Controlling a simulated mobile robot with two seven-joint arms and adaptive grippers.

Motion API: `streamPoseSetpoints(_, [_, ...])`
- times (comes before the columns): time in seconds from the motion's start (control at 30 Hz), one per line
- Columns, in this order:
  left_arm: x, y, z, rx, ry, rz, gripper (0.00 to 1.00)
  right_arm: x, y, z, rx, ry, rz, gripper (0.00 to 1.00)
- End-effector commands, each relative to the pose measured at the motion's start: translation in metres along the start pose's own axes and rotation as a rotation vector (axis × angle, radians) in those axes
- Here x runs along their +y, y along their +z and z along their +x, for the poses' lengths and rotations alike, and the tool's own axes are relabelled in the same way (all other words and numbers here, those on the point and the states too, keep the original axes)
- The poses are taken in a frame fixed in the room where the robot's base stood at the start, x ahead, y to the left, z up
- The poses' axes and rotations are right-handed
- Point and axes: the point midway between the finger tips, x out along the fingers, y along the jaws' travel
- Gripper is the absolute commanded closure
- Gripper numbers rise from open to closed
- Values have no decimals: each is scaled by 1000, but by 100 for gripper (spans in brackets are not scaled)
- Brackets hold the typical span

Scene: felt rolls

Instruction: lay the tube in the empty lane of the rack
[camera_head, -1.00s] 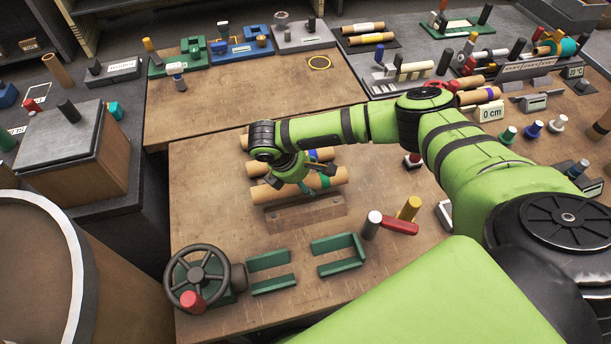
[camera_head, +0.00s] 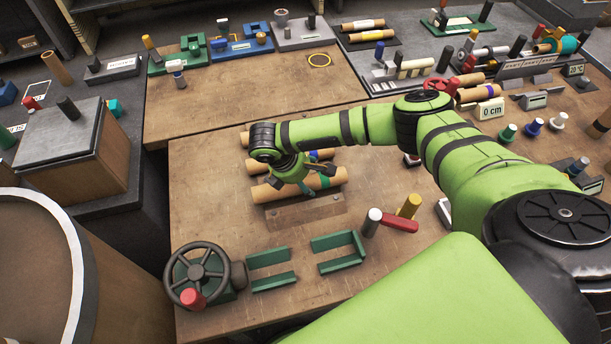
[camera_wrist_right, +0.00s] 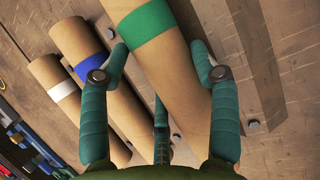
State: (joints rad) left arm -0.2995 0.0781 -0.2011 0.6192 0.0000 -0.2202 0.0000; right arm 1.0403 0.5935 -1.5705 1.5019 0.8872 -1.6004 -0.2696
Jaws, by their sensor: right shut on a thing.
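A brown cardboard tube with a green band (camera_head: 264,192) lies across the front of the wooden rack (camera_head: 290,217); it shows large in the wrist view (camera_wrist_right: 180,75). My right gripper (camera_head: 303,181) is shut on it, its fingers on both sides of the tube near the green band in the wrist view (camera_wrist_right: 160,52). Whether the tube touches the rack cannot be told. Behind it lie a blue-banded tube (camera_wrist_right: 100,85) and a white-banded tube (camera_wrist_right: 60,95), parallel to it. My arm hides much of both in the head view. My left gripper is out of view.
In front stand green brackets (camera_head: 338,250) and a handwheel (camera_head: 200,270). A red-handled item (camera_head: 400,225) and a yellow cylinder (camera_head: 409,206) are right of the rack. The table left of the rack (camera_head: 205,200) is bare.

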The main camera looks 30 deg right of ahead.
Motion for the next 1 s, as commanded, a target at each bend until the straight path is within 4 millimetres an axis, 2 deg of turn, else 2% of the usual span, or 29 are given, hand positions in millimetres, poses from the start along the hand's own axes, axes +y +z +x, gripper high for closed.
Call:
streamPoseSetpoints(0.47, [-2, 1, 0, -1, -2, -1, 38, 0, -1, 1, 0, 0, -1, 90])
streamPoseSetpoints(0.5, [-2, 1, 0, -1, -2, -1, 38, 0, -1, 1, 0, 0, -1, 26])
streamPoseSetpoints(0.53, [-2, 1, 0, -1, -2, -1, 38, 0, -1, 1, 0, -1, -1, 14])
streamPoseSetpoints(0.57, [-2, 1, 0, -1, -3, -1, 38, 0, -1, 1, 0, 0, 0, 11])
streamPoseSetpoints(1.0, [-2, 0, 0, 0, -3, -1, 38, 0, -1, 1, 1, 0, 0, 11])
